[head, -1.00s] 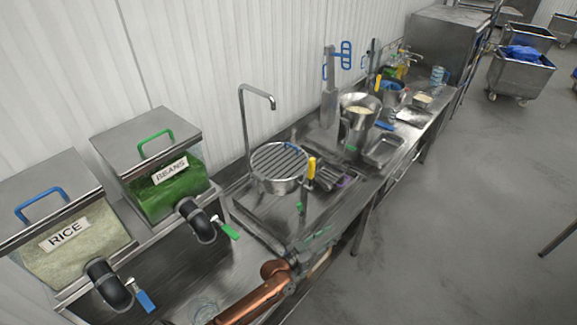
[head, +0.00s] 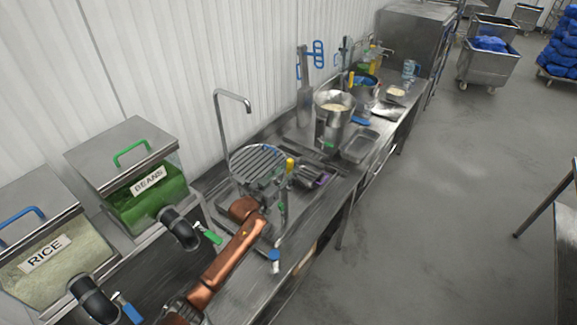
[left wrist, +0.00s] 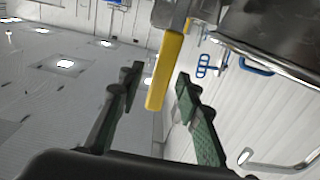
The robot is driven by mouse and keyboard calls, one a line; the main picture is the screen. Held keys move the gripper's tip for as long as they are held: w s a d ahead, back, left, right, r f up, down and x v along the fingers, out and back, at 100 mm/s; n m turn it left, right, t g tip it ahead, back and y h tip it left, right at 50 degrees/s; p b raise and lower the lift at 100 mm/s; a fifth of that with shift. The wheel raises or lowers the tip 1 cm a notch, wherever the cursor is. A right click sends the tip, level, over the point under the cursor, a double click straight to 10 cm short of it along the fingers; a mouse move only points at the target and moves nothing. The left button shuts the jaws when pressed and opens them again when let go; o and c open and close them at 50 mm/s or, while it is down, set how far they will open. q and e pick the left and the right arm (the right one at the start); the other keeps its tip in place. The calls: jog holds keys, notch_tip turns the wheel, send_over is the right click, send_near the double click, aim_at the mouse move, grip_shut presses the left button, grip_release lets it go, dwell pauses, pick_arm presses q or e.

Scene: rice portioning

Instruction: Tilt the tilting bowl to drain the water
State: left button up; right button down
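The tilting bowl (head: 257,163), steel with a slatted top, stands below the bent tap at mid-bench. Its yellow handle (head: 290,165) rises at its right side. My left gripper (head: 282,205) is just below the handle, on the near side of the bowl. In the left wrist view the green-padded fingers (left wrist: 157,88) are spread apart, with the yellow handle (left wrist: 166,72) lying between them. No contact shows. Part of a steel surface fills the top right there. Water in the bowl cannot be seen. My right gripper is not in view.
Bins marked rice (head: 47,258) and beans (head: 148,195), with outlet valves, stand at the left. Dark-handled utensils (head: 310,178) lie right of the bowl. A steel pot (head: 334,107) and an empty tray (head: 360,146) stand farther along.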

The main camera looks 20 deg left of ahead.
pick_arm(q)
jog(key=shift+w+d, duration=0.25)
jog(key=shift+w, duration=0.45)
jog(key=shift+c, duration=0.5)
grip_shut()
